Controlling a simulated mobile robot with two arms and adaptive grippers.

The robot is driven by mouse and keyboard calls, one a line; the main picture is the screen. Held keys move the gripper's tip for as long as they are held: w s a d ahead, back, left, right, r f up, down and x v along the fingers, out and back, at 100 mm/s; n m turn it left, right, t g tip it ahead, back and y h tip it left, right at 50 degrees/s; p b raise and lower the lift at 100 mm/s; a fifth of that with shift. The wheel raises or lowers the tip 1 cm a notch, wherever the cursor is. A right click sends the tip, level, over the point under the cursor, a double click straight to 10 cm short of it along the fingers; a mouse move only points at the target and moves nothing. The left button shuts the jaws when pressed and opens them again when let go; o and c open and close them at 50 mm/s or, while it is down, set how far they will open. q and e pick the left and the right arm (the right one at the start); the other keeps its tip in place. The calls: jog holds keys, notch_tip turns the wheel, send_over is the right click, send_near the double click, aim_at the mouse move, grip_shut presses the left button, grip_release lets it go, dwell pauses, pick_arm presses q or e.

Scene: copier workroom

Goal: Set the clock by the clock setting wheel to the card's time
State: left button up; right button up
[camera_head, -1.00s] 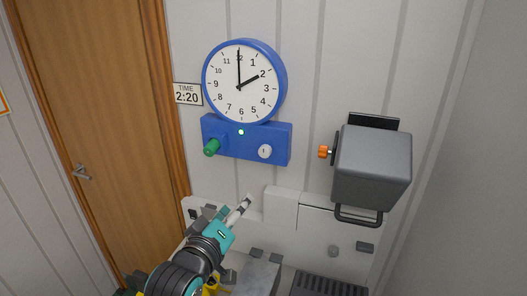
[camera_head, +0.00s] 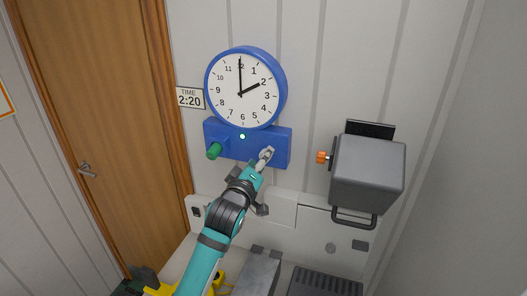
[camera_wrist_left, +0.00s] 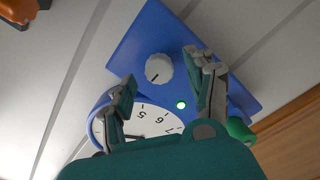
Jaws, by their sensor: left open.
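The round blue clock (camera_head: 225,98) hangs on the wall; its hands read about 2:00. The card (camera_head: 190,98) left of it reads TIME 2:20. Below the clock is a blue box (camera_head: 230,146) with a lit green lamp (camera_head: 242,136), a green knob (camera_head: 214,151) at left and a white wheel (camera_wrist_left: 158,68) with a dark mark at right. My left gripper (camera_head: 265,156) is open in front of the white wheel and largely hides it in the head view. In the left wrist view the wheel lies between the open fingertips; contact cannot be told. My right gripper is out of view.
A grey box-shaped device (camera_head: 368,172) with an orange knob (camera_head: 322,157) and a handle stands out from the wall at right. A pale machine (camera_head: 310,222) is below. A wooden door (camera_head: 95,120) is at left.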

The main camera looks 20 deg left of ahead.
pick_arm(q)
jog(key=shift+w, duration=1.1)
jog(key=shift+s, duration=0.1)
jog(key=shift+c, duration=0.9)
grip_shut()
